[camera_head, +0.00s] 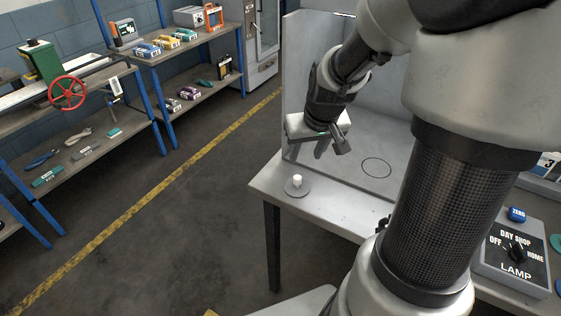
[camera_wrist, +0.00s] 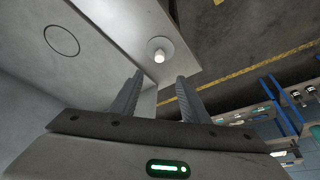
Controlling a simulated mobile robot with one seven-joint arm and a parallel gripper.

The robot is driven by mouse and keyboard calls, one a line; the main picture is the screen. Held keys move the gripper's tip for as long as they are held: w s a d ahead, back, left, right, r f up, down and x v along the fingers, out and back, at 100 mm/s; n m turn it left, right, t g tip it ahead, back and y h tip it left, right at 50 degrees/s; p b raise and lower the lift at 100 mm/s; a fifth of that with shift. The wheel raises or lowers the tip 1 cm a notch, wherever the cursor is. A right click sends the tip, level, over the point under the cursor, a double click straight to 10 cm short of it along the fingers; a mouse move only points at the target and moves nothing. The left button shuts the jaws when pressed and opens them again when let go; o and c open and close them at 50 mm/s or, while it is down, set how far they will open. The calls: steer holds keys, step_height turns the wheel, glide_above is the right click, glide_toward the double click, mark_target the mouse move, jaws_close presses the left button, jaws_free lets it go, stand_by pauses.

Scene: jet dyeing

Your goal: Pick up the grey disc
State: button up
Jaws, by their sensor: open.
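The grey disc (camera_head: 297,188) lies flat near the left corner of the light grey table, with a small white knob standing on its middle. In the wrist view the disc (camera_wrist: 151,46) shows above and between my fingertips, near the table's edge. My gripper (camera_head: 332,150) is open and empty, above the table, a little behind and to the right of the disc. In the wrist view its two fingers (camera_wrist: 159,77) are spread apart, and neither touches the disc.
The grey table (camera_head: 330,212) has a drawn circle (camera_head: 376,167) inside a grey-walled booth. A lamp control box (camera_head: 514,257) and a blue ZERO button (camera_head: 517,214) are at the right. Blue-legged shelves stand at the left, beyond open floor with a yellow line.

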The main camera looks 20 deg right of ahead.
steer(key=b, duration=0.4)
glide_toward(298, 177)
steer(key=x, duration=0.5)
steer(key=shift+w+a+r, duration=0.1)
steer(key=shift+a, duration=0.05)
steer(key=shift+b+x, duration=0.75)
steer(key=shift+x, duration=1.9)
steer(key=shift+c, duration=0.5)
jaws_close()
